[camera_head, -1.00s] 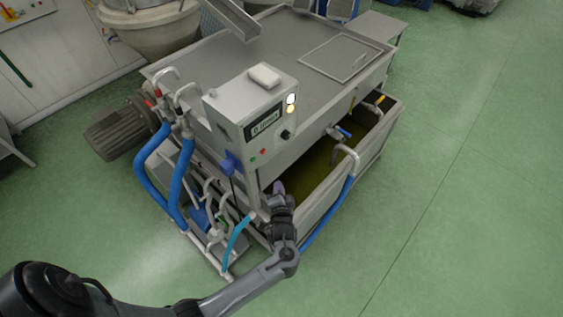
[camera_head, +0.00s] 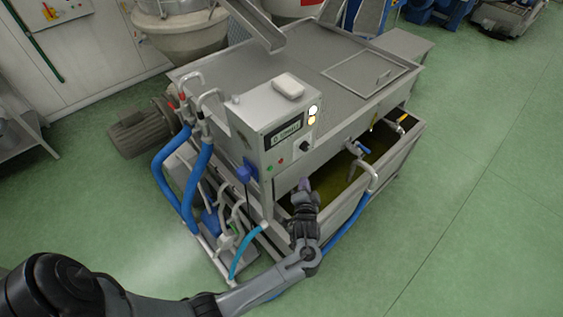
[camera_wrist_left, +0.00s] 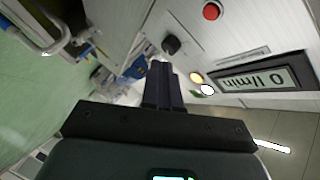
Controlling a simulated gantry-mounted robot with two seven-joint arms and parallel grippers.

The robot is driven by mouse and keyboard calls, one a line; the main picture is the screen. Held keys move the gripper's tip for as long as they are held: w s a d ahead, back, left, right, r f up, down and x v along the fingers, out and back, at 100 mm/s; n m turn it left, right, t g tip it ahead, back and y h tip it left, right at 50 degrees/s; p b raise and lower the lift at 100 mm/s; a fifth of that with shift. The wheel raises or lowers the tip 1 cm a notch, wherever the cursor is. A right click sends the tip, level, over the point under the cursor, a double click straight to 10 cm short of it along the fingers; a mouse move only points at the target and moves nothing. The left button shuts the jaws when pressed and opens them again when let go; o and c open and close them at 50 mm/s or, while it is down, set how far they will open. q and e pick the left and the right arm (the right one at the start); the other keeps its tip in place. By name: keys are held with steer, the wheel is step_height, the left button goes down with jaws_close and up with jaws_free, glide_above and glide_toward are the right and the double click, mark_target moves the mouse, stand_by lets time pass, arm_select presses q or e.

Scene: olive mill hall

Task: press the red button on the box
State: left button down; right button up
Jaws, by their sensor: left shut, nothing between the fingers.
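The grey control box (camera_head: 262,128) stands on the front edge of the steel machine. The red button (camera_head: 281,161) is small, low on its front face, beside a green one. In the left wrist view the red button (camera_wrist_left: 211,11) shows large near the top edge, right of the black knob. My left gripper (camera_head: 304,185) is in front of the box, below and right of the red button, apart from it. Its fingers (camera_wrist_left: 163,72) are closed together and empty in the wrist view. My right gripper is not in view.
The box also carries a display (camera_head: 287,130), two lit lamps and a black knob (camera_head: 304,146). A blue-handled valve (camera_head: 357,149) and an open trough of greenish liquid (camera_head: 375,150) lie to the right. Blue hoses (camera_head: 196,185) run at the left. Green floor is clear at right.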

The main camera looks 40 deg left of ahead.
mark_target(281, 161)
arm_select(q)
steer(key=a, duration=0.8)
steer(key=shift+w, duration=0.25)
stand_by(0.8)
stand_by(0.8)
steer(key=shift+a, duration=0.25)
steer(key=shift+a, duration=0.3)
